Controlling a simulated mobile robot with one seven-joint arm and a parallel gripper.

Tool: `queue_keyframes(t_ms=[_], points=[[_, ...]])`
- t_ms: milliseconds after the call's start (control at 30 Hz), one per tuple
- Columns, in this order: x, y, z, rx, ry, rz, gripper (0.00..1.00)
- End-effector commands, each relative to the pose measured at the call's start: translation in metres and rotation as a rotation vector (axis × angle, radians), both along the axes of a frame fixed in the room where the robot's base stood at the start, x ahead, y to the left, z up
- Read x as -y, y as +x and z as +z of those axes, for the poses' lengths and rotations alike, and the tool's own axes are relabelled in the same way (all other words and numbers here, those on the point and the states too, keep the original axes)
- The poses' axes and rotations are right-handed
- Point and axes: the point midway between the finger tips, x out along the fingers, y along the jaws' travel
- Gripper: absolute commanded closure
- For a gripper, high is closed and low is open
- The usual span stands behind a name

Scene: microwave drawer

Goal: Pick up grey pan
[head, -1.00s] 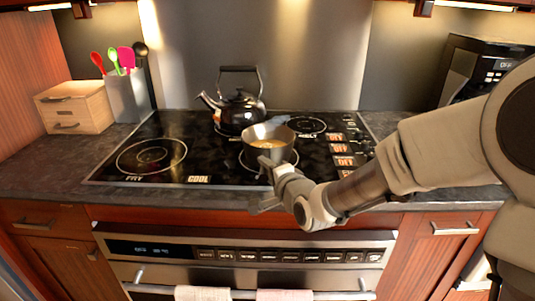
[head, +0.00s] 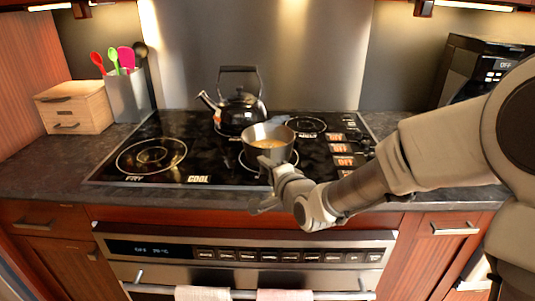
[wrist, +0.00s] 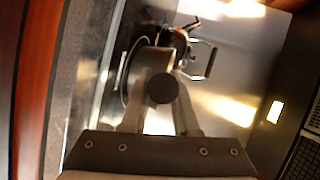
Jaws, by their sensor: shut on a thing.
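The grey pan (head: 270,133) is at the front centre of the black stovetop, over a burner ring, with something tan showing inside. I cannot tell whether its base touches the glass. My gripper (head: 267,165) is at the pan's near side, shut on its handle. In the wrist view, the dark round end of the handle (wrist: 161,89) sits between the two fingers, and the pan's body (wrist: 151,60) is partly hidden behind it.
A black kettle (head: 240,112) stands just behind the pan on the stovetop (head: 200,158). A wooden box (head: 73,108) and a utensil holder (head: 127,97) are at the left, a coffee machine (head: 480,68) at the right. The stovetop's left is clear.

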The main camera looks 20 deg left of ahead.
Motion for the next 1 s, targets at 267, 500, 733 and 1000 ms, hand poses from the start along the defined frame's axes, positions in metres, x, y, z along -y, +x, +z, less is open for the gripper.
queue_keyframes(t_ms=[267, 500, 733, 1000], points=[[-0.001, 0.001, 0.004, 0.01, 0.003, 0.001, 1.0], [-0.001, 0.001, 0.008, 0.01, 0.003, 0.001, 1.0], [-0.001, 0.001, 0.033, 0.013, 0.004, 0.0, 1.0], [0.023, 0.021, 0.065, 0.01, 0.003, -0.005, 1.0]])
